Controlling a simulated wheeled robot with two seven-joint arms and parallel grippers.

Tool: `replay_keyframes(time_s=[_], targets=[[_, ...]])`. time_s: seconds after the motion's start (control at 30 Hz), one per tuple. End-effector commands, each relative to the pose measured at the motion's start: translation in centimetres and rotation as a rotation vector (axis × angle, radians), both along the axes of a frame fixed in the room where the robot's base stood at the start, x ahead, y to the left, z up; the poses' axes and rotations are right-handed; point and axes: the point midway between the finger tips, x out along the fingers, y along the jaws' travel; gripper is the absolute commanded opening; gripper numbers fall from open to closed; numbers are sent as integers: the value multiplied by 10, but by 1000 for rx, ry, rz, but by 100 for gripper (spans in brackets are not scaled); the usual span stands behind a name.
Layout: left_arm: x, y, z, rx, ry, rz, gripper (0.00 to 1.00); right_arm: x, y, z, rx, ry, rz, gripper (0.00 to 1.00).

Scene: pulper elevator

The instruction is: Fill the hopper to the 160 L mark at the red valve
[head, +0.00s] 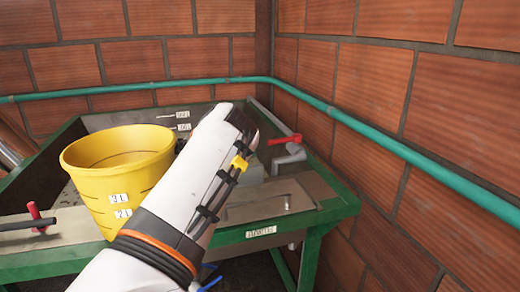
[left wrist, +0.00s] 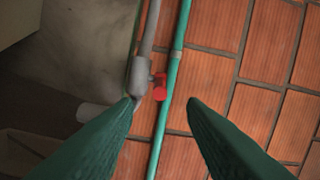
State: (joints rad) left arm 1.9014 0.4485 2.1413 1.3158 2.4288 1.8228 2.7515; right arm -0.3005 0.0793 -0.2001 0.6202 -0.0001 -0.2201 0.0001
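The hopper (head: 95,123) is a grey metal tank in a green frame, with small labels (head: 183,127) and lines on its back wall. The label text is hard to read. I cannot make out any water level. A red valve handle (head: 285,140) sits on a grey pipe at the hopper's right; it also shows in the left wrist view (left wrist: 159,87). My left arm crosses the middle of the head view, hiding part of the hopper and most of the gripper. My left gripper (left wrist: 161,102) is open and empty, its green fingers pointing towards the valve, which appears between the fingertips. Contact is not visible.
A yellow bucket (head: 112,175) with volume labels stands left of my arm. Another red-handled valve (head: 35,214) is at the left edge. A green pipe (head: 375,140) runs along the brick walls. A labelled green frame edge (head: 262,232) lies in front.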

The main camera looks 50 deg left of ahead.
Motion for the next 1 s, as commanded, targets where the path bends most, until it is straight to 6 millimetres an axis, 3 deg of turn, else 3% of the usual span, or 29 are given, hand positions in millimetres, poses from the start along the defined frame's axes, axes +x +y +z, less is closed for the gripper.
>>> replay_keyframes(time_s=[0.37,0.57,0.6,0.77,1.0], targets=[[-8,2,0,0,0,-2,38,0,0,-2,0,0,0,36],[-6,2,0,88,-8,-13,7,0,0,-3,0,0,-1,36],[-5,2,0,145,-14,-21,0,0,0,-4,0,0,-1,36],[2,0,2,521,-66,-87,0,0,0,-9,0,0,-1,36],[13,-2,6,1193,-199,-276,0,0,0,-16,0,0,-1,36]])
